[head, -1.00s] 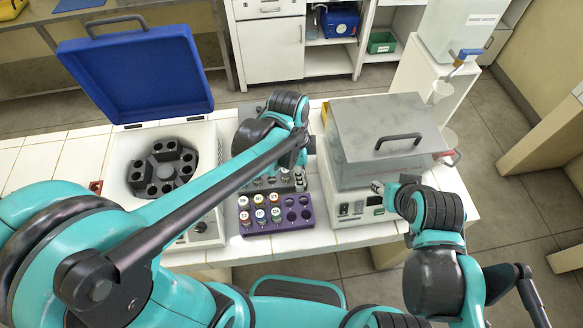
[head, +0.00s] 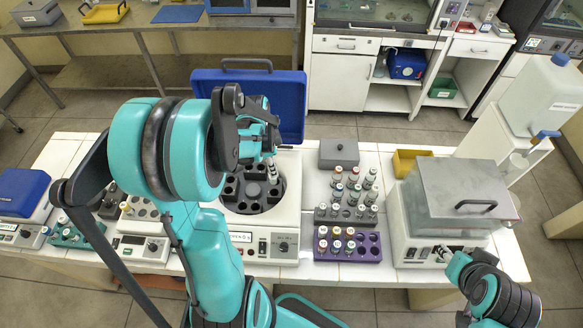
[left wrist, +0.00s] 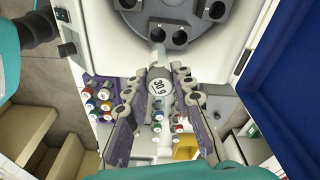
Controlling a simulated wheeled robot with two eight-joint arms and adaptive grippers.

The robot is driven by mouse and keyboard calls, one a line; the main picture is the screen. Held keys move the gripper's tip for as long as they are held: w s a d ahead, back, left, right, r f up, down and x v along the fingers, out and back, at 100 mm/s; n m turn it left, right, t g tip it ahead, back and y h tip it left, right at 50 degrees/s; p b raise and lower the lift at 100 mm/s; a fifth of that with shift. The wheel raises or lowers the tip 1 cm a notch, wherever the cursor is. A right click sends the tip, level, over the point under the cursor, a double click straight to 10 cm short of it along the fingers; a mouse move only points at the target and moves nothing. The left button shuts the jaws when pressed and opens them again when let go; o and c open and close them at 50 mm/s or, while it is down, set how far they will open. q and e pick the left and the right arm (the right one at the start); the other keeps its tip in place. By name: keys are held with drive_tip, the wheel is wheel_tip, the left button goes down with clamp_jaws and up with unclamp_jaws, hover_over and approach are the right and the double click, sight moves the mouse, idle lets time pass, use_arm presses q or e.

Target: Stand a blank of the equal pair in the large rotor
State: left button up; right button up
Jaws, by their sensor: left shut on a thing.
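My left gripper (head: 268,155) is shut on a blank (head: 272,173), a slim tube held roughly upright over the large rotor. In the left wrist view the left gripper (left wrist: 160,95) has its fingers on both sides of the blank's round pale cap (left wrist: 158,86), marked "30 g". The large rotor (head: 240,204) is a dark ring of wells inside the open centrifuge; it also shows at the top of the left wrist view (left wrist: 170,18). I cannot tell whether the blank's lower end is inside a well. My right gripper (head: 445,254) is by the water bath's front, its jaws unclear.
The centrifuge's blue lid (head: 292,92) stands open behind the rotor. A purple rack (head: 324,254) and a grey rack (head: 322,219) with several capped tubes stand to the right. A steel-lidded bath (head: 455,185) is farther right. A smaller device with a blue lid (head: 22,190) is at the far left.

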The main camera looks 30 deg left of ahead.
sight(273, 180)
use_arm(q)
drive_tip(key=shift+f, duration=0.35)
drive_tip(key=shift+f+b, duration=2.15)
drive_tip(key=shift+f, duration=0.4)
drive_tip(key=shift+f+b, duration=0.25)
drive_tip(key=shift+b, duration=0.1)
drive_tip(key=shift+f+b, duration=0.85)
drive_tip(key=shift+f, duration=0.05)
drive_tip(key=shift+f, duration=0.15)
drive_tip(key=shift+f+b, duration=1.85)
drive_tip(key=shift+b, duration=0.05)
